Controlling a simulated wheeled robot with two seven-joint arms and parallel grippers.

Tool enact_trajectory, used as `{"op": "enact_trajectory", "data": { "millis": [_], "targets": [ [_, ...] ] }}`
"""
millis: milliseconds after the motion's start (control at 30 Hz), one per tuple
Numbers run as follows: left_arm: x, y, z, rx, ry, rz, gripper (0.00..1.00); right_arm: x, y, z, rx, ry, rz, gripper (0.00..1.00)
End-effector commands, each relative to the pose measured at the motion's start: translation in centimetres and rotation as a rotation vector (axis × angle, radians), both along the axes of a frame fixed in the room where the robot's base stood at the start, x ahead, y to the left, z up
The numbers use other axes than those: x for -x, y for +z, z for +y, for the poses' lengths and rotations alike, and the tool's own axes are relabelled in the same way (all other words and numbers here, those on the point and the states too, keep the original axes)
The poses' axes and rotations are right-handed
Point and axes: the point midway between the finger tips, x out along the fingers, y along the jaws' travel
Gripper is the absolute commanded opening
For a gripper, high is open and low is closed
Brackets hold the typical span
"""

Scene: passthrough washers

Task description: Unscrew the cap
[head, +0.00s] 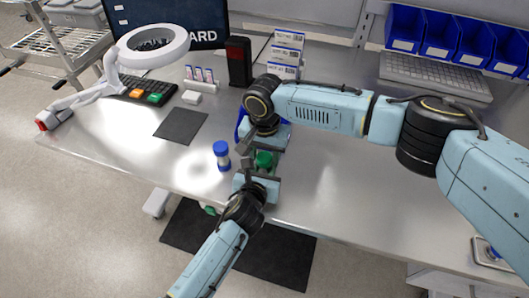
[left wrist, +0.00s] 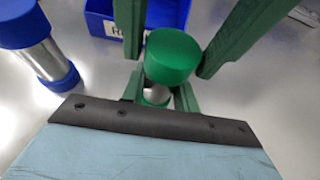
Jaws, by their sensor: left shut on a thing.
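A small metal vial (left wrist: 155,95) with a green cap (left wrist: 170,55) stands at the front of the table; its cap also shows in the head view (head: 264,160). My left gripper (left wrist: 160,95) is shut on the metal body just below the cap. My right gripper (left wrist: 190,45) comes from the far side, with one finger on each side of the cap. Its fingers look spread, with a narrow gap to the cap. In the head view the arms hide most of the vial.
A second vial with blue ends (head: 221,155) stands upright to the left. A blue bin (left wrist: 100,22) is just behind. A dark mat (head: 181,125), ring lamp (head: 153,44) and small rack (head: 201,80) are farther left. The table's front edge is close.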

Motion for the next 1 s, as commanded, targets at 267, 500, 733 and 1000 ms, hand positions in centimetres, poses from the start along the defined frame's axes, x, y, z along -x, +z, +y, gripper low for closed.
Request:
{"op": "enact_trajectory", "data": {
  "millis": [267,500,733,1000],
  "targets": [
    [0.02,-0.05,0.01,0.000,0.000,0.001,0.00,0.01,0.02,0.00,0.000,0.001,0.000,0.10],
    [0.02,-0.05,0.01,0.000,0.000,0.001,0.00,0.08,-0.04,0.02,-0.001,0.179,0.002,0.10],
    [0.01,-0.05,0.02,-0.001,0.001,0.001,0.00,0.06,0.00,0.02,-0.001,0.581,0.001,0.10],
    [0.01,-0.05,0.04,-0.001,0.001,0.001,0.00,0.02,0.05,-0.02,0.001,0.818,0.000,0.10]
  ]
}}
